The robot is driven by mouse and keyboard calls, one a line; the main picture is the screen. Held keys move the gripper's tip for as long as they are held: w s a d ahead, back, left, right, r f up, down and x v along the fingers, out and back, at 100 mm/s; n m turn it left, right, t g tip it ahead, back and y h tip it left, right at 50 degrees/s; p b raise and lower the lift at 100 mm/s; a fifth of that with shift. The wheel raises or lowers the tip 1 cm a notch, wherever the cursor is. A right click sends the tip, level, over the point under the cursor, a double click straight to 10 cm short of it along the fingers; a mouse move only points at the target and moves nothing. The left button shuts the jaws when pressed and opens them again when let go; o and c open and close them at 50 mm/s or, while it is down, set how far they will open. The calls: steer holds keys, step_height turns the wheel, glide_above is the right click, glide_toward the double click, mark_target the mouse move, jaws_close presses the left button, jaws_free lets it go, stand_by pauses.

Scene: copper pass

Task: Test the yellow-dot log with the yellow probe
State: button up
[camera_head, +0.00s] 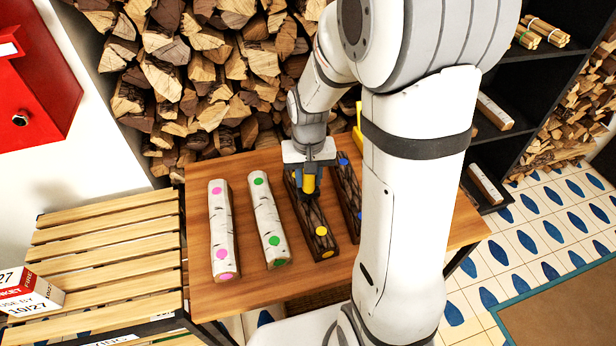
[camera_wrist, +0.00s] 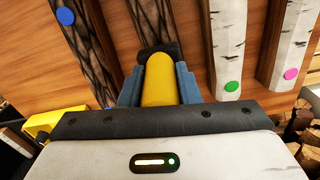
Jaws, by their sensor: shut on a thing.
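My gripper (camera_head: 309,177) is shut on the yellow probe (camera_head: 308,184), which also shows between the blue fingers in the wrist view (camera_wrist: 158,82). The probe's dark lower end is at the top of the yellow-dot log (camera_head: 311,212), a dark-barked log lying on the wooden table. I cannot tell whether the tip touches the bark. The log has a yellow dot at its near end (camera_head: 321,231). In the wrist view the dark log (camera_wrist: 157,25) runs up from behind the probe.
A dark log with blue dots (camera_head: 345,185) lies to the right, partly behind my arm. White logs with green dots (camera_head: 266,215) and pink dots (camera_head: 221,225) lie to the left. A yellow holder (camera_head: 358,138) stands at the back. A slatted rack (camera_head: 105,245) adjoins the table (camera_head: 195,215).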

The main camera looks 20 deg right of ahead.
steer(key=shift+r+p, duration=1.7)
steer(key=shift+r, duration=0.95)
steer(key=shift+f, duration=0.1)
